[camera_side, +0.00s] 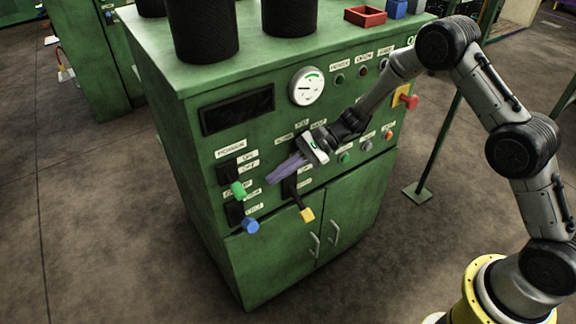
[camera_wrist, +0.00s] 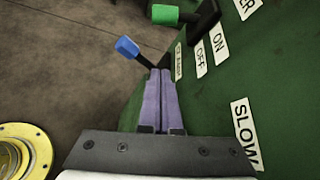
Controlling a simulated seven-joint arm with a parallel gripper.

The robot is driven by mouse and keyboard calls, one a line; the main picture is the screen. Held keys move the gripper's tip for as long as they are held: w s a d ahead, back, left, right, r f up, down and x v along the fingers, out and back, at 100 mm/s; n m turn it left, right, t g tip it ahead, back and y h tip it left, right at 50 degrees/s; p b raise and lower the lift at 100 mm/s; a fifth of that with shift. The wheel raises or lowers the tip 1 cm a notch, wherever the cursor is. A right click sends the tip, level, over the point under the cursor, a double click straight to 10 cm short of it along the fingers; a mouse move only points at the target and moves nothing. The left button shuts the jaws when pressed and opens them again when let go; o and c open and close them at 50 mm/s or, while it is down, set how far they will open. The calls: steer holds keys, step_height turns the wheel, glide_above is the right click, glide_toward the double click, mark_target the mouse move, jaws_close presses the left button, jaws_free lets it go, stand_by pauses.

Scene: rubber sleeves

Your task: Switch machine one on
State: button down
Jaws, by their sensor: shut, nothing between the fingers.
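The green machine (camera_side: 210,140) carries a front panel with levers. A green-handled lever (camera_side: 238,189) is at its left, beside small labels. In the wrist view its green handle (camera_wrist: 165,14) is at the top, near ON and OFF labels (camera_wrist: 218,45). A blue-handled lever (camera_side: 250,226) is below it and also shows in the wrist view (camera_wrist: 127,47). My gripper (camera_side: 271,181) has purple fingers, shut and empty, in front of the panel, right of the green handle. In the wrist view the fingertips (camera_wrist: 160,72) point toward the levers, apart from the green handle. Which lever is machine one's is too small to read.
A yellow-handled lever (camera_side: 307,214) hangs below my gripper. A dial (camera_side: 307,86), a dark display (camera_side: 237,109) and a red knob (camera_side: 409,101) are on the panel. A SLOW label (camera_wrist: 246,133) is at the right in the wrist view. The floor left of the machine is clear.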

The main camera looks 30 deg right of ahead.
mark_target(235, 185)
steer(key=a, duration=0.6)
steer(key=shift+s+a+r, duration=0.15)
steer(key=shift+a+r, duration=0.1)
steer(key=shift+r, duration=0.1)
